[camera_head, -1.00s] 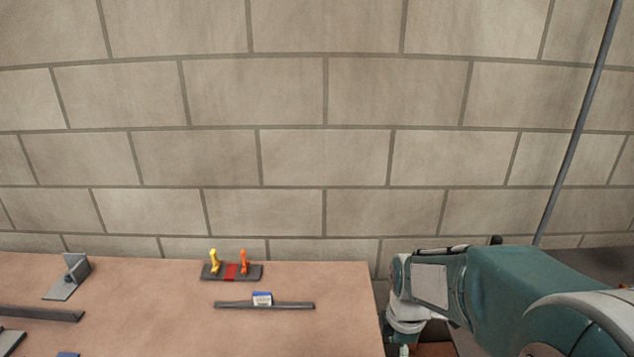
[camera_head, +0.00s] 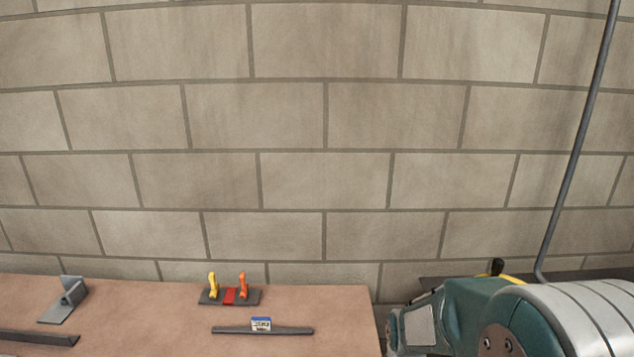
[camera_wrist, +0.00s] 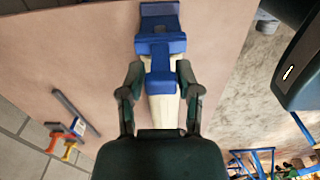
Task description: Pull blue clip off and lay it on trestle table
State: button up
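In the wrist view a blue clip-like piece (camera_wrist: 161,45) stands at the top centre, with a cream cylindrical part (camera_wrist: 163,108) below it in the picture. My gripper (camera_wrist: 160,76) has its two fingers apart, one on each side of the blue piece's narrow lower end. Small gaps seem to show beside it, and no firm contact is visible. The trestle table (camera_head: 310,305) has a pinkish-brown top; it also fills much of the wrist view (camera_wrist: 70,75). In the head view my arm hides the gripper and the blue piece.
On the table are a dark block with yellow and orange handles (camera_head: 229,296), a grey bar with a blue-and-white item (camera_head: 262,327), a grey angled bracket (camera_head: 66,301) and another dark bar (camera_head: 38,338). A block wall (camera_head: 320,120) stands behind. Bare tabletop lies between them.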

grip_shut()
jog(key=shift+r, duration=0.1)
jog(key=shift+r, duration=2.9)
